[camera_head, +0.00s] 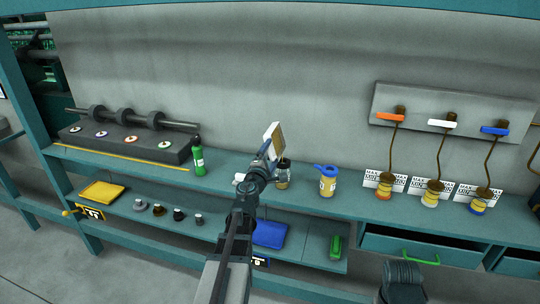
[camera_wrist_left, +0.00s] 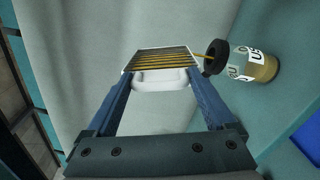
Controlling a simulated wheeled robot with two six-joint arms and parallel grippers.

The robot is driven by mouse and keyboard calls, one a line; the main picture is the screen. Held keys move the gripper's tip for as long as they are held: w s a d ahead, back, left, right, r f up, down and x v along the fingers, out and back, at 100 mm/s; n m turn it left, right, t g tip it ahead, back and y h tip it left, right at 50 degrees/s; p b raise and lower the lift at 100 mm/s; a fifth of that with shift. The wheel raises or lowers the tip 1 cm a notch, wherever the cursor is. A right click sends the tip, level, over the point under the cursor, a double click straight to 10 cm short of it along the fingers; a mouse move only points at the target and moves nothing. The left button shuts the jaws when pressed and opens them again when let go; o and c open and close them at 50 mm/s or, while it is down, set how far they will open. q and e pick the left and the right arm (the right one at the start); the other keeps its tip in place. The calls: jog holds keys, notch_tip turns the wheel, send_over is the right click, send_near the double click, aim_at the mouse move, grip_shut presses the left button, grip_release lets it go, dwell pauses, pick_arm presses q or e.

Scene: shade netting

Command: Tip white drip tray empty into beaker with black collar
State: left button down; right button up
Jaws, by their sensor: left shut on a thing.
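My left gripper (camera_head: 265,158) is shut on the white drip tray (camera_head: 273,133), which it holds up on edge, steeply tilted. In the left wrist view the tray (camera_wrist_left: 160,76) sits between my blue fingers (camera_wrist_left: 160,100), with yellow and dark stripes across its face. The beaker with black collar (camera_head: 283,176) stands on the shelf just below and right of the tray. In the left wrist view the beaker (camera_wrist_left: 262,68) holds amber liquid, and a thin yellow stream runs from the tray's corner to its collar.
A blue-topped amber bottle (camera_head: 327,182) stands right of the beaker, and a green bottle (camera_head: 198,158) stands to the left. Several amber jars with label cards stand further right. A lower shelf holds a yellow tray (camera_head: 102,192) and a blue tray (camera_head: 269,234).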

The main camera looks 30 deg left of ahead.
pick_arm(q)
jog(key=shift+d+r+m, duration=0.1)
jog(key=shift+d+m, duration=0.1)
jog(key=shift+m, duration=0.3)
